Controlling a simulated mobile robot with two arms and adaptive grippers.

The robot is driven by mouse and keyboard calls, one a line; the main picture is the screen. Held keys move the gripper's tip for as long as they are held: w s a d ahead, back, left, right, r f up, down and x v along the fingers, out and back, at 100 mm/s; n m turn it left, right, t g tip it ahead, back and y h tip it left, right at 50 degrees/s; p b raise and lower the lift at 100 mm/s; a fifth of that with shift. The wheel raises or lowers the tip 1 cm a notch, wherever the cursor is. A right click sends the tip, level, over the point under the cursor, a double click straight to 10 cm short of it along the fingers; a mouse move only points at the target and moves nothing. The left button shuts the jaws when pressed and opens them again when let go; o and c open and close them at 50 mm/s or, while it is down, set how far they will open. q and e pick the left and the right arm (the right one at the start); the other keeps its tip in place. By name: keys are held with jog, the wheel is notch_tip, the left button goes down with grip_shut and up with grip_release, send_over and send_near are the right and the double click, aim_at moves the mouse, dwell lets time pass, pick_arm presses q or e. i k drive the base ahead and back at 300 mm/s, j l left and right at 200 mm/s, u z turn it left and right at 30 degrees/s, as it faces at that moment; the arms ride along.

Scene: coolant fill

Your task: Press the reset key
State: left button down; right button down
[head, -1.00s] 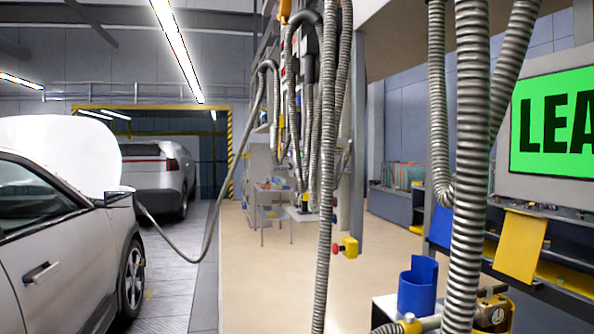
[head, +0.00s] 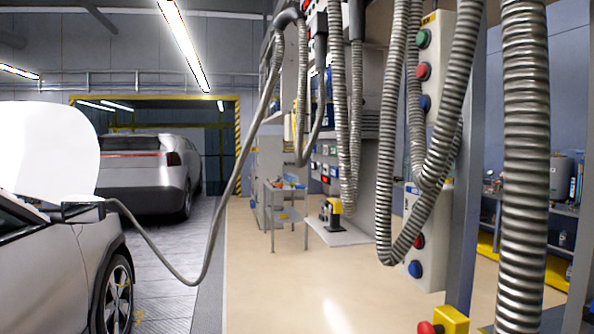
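No key can be read as the reset key; any lettering is too small. A tall pale panel carries a green button (head: 424,38), a red button (head: 423,71) and a blue button (head: 424,103), partly behind hoses. A lower pale panel has another red button (head: 417,241) and another blue button (head: 415,269). A yellow box (head: 452,320) with a red knob (head: 430,327) is cut off by the bottom edge. Neither of my grippers is in view.
Ribbed metal hoses (head: 525,170) hang in front of the panels and block part of them. A silver car (head: 60,265) stands at left with a cable to it. A small table (head: 287,205) stands mid-room. The beige floor (head: 300,285) is open in the middle.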

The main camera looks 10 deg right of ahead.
aim_at(334, 171)
jog(key=i+l+u, duration=0.1)
jog(key=i, duration=0.35)
jog(key=i+l+u, duration=0.1)
jog(key=i, duration=0.3)
jog(key=i+l+u, duration=0.15)
jog(key=i, duration=0.3)
jog(key=i+l+u, duration=0.1)
jog(key=i+l, duration=0.15)
jog(key=i, duration=0.15)
